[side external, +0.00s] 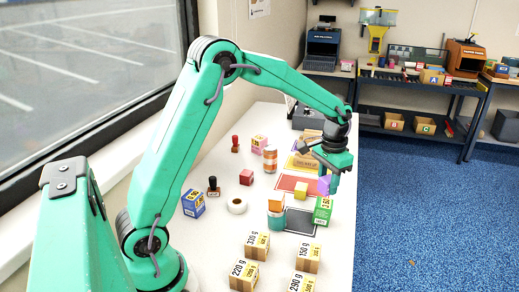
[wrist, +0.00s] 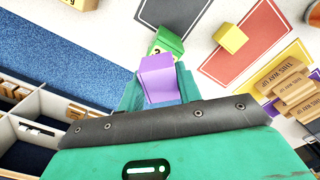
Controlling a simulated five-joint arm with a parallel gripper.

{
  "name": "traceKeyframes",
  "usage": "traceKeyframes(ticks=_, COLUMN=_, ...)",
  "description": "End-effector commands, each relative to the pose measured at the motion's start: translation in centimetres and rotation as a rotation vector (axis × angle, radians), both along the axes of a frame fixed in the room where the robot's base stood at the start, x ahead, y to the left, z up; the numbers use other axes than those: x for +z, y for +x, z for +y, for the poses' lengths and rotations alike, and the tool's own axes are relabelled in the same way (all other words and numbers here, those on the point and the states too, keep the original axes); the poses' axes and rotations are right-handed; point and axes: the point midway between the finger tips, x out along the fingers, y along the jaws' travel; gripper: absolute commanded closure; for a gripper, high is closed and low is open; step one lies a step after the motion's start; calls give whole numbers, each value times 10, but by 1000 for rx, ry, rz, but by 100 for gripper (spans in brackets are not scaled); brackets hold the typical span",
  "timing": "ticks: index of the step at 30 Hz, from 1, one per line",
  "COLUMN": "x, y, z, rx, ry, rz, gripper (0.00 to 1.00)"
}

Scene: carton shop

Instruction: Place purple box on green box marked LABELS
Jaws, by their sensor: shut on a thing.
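The purple box (side external: 324,186) is between the fingers of my gripper (side external: 330,180), which is shut on it. In the wrist view the purple box (wrist: 158,78) sits between the teal fingers (wrist: 158,92). A green box (side external: 322,211) stands on the table just below the purple box in the side view. It also shows in the wrist view (wrist: 168,42), just past the purple box and partly hidden by it. Its printed word is too small to read. I cannot tell whether the two boxes touch.
An orange and teal round stack (side external: 276,213) and a yellow cube (side external: 300,191) stand left of the green box. Several weight-marked cartons (side external: 257,245) are at the front. Red, yellow and dark mats lie on the table (side external: 215,250). The table's right edge is close to the green box.

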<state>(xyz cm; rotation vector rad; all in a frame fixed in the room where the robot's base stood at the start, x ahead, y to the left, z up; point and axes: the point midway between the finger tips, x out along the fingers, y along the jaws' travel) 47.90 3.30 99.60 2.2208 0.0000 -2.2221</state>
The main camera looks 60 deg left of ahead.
Motion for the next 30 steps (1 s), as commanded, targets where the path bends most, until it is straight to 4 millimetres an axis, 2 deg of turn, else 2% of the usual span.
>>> traceKeyframes(ticks=3, x=-5, y=3, z=7, rx=2, ry=0, rz=0, gripper=90)
traceKeyframes(ticks=11, x=-8, y=4, z=8, rx=0, ry=0, rz=-1, gripper=90)
traceKeyframes(ticks=22, x=-43, y=3, z=8, rx=0, ry=0, rz=1, gripper=90)
traceKeyframes(ticks=30, x=-45, y=4, z=8, rx=0, ry=0, rz=-1, gripper=90)
